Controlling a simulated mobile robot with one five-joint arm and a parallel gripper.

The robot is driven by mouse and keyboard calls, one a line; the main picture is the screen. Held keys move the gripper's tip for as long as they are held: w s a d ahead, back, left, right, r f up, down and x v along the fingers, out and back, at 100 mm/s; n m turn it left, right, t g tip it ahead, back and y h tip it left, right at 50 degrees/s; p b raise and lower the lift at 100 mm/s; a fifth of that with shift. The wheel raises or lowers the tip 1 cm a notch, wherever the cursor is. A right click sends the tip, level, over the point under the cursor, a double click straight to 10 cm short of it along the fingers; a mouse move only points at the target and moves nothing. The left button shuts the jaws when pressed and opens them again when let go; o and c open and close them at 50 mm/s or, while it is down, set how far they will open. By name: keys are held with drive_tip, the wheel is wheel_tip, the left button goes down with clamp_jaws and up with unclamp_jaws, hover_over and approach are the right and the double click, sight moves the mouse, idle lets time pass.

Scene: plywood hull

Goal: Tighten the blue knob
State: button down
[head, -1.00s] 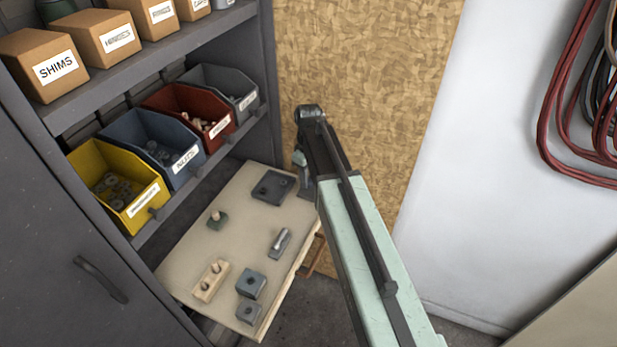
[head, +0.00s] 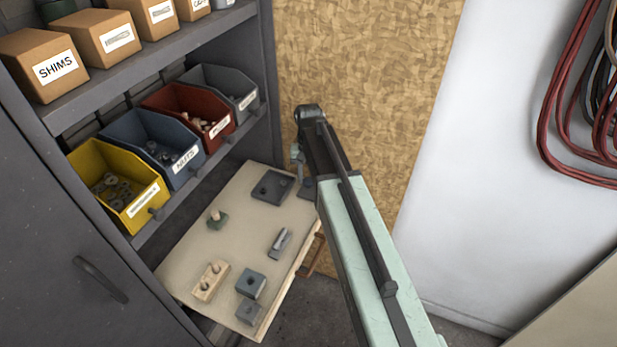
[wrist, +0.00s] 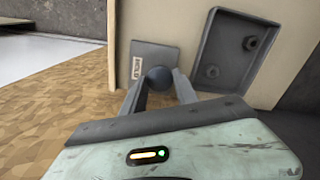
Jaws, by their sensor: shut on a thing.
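In the wrist view a round dark blue-grey knob (wrist: 158,78) sits between the two fingers of my gripper (wrist: 158,88). My gripper is shut on it, with one finger on each side. The knob stands in front of a grey plate with a small white label (wrist: 138,67), fixed to the pale board (wrist: 120,45). In the head view my gripper (head: 298,160) is at the far right corner of the board, partly behind my arm.
A grey tray (head: 272,187) lies beside the gripper's spot. Several small fittings stand on the board, including a wooden block with pegs (head: 210,281) and a grey block (head: 250,284). Shelves with bins, including a yellow bin (head: 125,208), rise at the left. A plywood wall (head: 370,70) stands behind.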

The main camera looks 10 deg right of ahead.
sight(309, 180)
drive_tip(key=m, duration=0.6)
drive_tip(key=shift+w, duration=0.1)
drive_tip(key=m, duration=0.6)
drive_tip(key=shift+m, duration=0.3)
idle(0.3)
drive_tip(key=c, duration=0.9)
unclamp_jaws()
drive_tip(key=shift+c, duration=0.2)
drive_tip(key=shift+r, duration=0.1)
wheel_tip(309, 180, up, 8)
drive_tip(key=p, duration=0.8)
